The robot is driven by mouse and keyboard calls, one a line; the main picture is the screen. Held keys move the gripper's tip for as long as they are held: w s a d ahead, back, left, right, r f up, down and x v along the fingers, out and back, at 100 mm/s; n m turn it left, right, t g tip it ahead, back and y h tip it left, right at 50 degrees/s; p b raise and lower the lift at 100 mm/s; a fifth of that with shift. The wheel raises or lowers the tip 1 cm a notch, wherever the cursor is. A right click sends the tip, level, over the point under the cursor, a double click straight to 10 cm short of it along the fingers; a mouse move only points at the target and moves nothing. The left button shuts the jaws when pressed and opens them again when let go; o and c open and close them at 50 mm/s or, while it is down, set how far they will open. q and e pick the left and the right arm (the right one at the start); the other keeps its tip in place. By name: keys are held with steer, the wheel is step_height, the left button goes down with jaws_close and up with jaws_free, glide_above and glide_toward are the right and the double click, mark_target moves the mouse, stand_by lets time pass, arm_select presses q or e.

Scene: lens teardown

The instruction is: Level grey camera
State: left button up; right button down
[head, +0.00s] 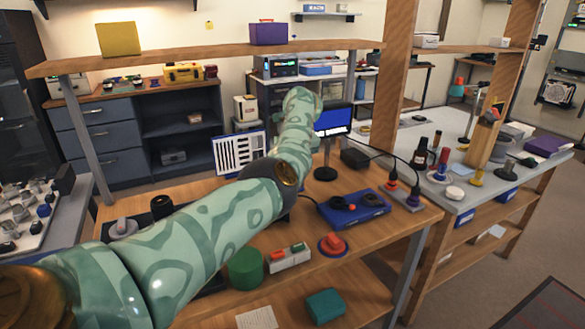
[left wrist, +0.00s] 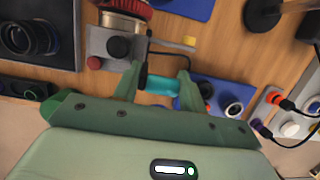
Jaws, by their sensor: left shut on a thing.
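My right gripper is not in view.
A grey device with a black knob (left wrist: 119,47) is close beyond my left fingers. A blue control box (head: 352,208) stands right of my arm, near a monitor (head: 332,122).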

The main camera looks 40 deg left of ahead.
arm_select(q)
steer(key=shift+w+r, duration=0.2)
steer(key=shift+r, duration=0.1)
steer(key=o, duration=1.2)
steer(key=shift+w+f, duration=0.3)
steer(key=shift+w, duration=0.05)
steer(key=shift+s, duration=0.1)
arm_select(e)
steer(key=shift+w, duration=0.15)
arm_select(q)
steer(key=shift+s+r, duration=0.1)
steer(key=shift+r, duration=0.3)
steer(key=p+v, duration=0.5)
steer(key=v, duration=1)
steer(key=shift+s+d+r, duration=0.1)
steer(key=shift+d+r, duration=0.05)
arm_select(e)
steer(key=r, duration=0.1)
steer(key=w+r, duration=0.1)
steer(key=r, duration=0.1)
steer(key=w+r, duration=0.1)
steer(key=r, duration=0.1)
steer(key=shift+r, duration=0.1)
